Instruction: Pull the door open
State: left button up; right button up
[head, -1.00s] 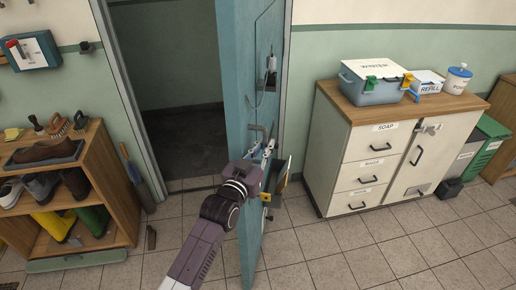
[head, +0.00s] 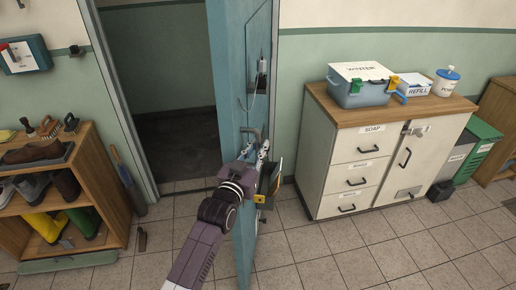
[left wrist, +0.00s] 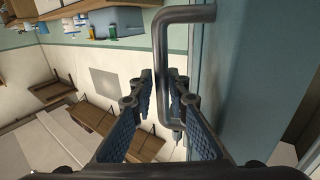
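The blue door (head: 232,120) stands ajar, swung out from a dark doorway (head: 165,90) on its left. Its bent grey metal handle (left wrist: 164,75) shows large in the left wrist view, and in the head view the handle (head: 251,131) sits just above my left gripper (head: 262,152). In the left wrist view my left gripper (left wrist: 160,95) has its fingers apart, one on each side of the handle's upright bar. Gaps show between bar and fingers, though contact lower down is partly hidden. My right gripper is in neither view.
A white drawer cabinet (head: 345,160) with a wooden top, bearing a blue box (head: 362,88), stands right of the door. A wooden shoe shelf (head: 105,175) stands left of the doorway. Tiled floor (head: 330,255) is clear in front of the cabinet.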

pick_arm(q)
jog(key=shift+w+f, duration=0.1)
jog(key=shift+s+a, duration=0.25)
jog(key=shift+s, duration=0.15)
jog(key=v, duration=1.1)
